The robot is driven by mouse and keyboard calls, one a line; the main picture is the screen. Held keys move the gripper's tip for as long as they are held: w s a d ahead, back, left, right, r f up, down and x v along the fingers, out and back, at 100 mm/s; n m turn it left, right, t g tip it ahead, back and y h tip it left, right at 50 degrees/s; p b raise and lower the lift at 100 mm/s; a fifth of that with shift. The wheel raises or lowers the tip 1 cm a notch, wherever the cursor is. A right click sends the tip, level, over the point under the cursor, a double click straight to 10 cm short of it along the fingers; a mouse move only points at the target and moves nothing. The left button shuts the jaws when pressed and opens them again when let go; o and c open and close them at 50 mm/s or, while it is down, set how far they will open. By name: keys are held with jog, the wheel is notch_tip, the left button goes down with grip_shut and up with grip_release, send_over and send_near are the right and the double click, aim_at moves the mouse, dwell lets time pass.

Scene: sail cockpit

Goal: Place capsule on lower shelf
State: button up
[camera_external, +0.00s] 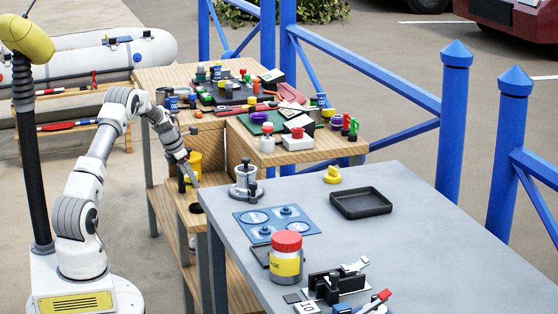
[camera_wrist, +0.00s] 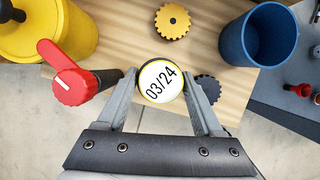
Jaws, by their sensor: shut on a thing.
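In the wrist view a round capsule (camera_wrist: 161,82) has a white face printed "03/24" and a yellow and dark rim. My gripper (camera_wrist: 161,88) is shut on it, with one grey finger on each side. In the external view my gripper (camera_external: 190,178) is low beside the wooden workbench, over its lower shelf level (camera_external: 186,216). The capsule cannot be made out there. In the wrist view a wooden surface (camera_wrist: 215,70) lies beneath the capsule, with floor showing at its near edge. The gap between capsule and wood cannot be judged.
Around the capsule are a red-handled knob (camera_wrist: 70,80), a yellow container (camera_wrist: 30,30), a yellow gear (camera_wrist: 172,22), a blue cup (camera_wrist: 257,35) and a dark gear (camera_wrist: 207,88). A grey table (camera_external: 400,235) stands right. The benchtop (camera_external: 150,78) is crowded.

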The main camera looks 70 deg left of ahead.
aim_at(189, 187)
jog(key=shift+a+f+b, duration=0.15)
jog(key=shift+f+b, duration=0.65)
jog(key=shift+f, duration=1.25)
jog(key=shift+f, duration=0.2)
jog(key=o, duration=1.4)
jog(key=shift+c, duration=0.2)
jog(key=shift+s+r, duration=0.1)
jog(key=shift+r, duration=0.25)
jog(key=p+v, duration=0.3)
jog(key=v, duration=0.8)
jog(key=shift+r, duration=0.35)
